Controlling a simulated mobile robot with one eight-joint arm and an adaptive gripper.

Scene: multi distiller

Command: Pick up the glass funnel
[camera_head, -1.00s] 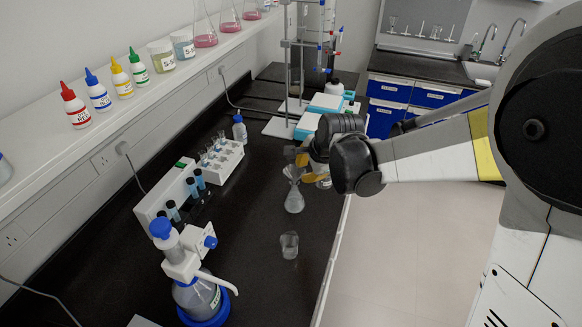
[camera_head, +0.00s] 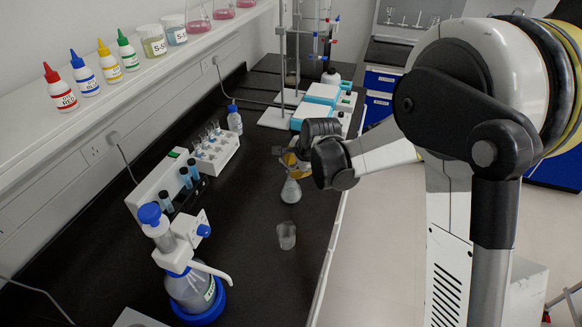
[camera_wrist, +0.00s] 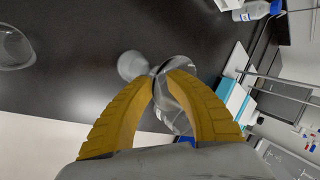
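The glass funnel (camera_wrist: 178,66) is clear and shows at the fingertips in the wrist view, its wide mouth partly behind the yellow fingers. A clear conical flask (camera_head: 291,190) stands on the black bench just below my gripper (camera_head: 291,160). The flask's rounded base (camera_wrist: 131,65) also shows beyond the fingertips in the wrist view. My gripper (camera_wrist: 165,76) has its two fingers curved together, shut on the funnel. In the head view the funnel is mostly hidden by the fingers. I cannot tell whether its stem is still inside the flask.
An empty glass beaker (camera_head: 286,235) stands nearer on the bench (camera_head: 262,268). A white tube rack (camera_head: 217,155), a small wash bottle (camera_head: 235,120) and a blue-capped dispenser bottle (camera_head: 190,290) stand left. Turquoise-and-white devices (camera_head: 322,94) and a stand are behind the gripper.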

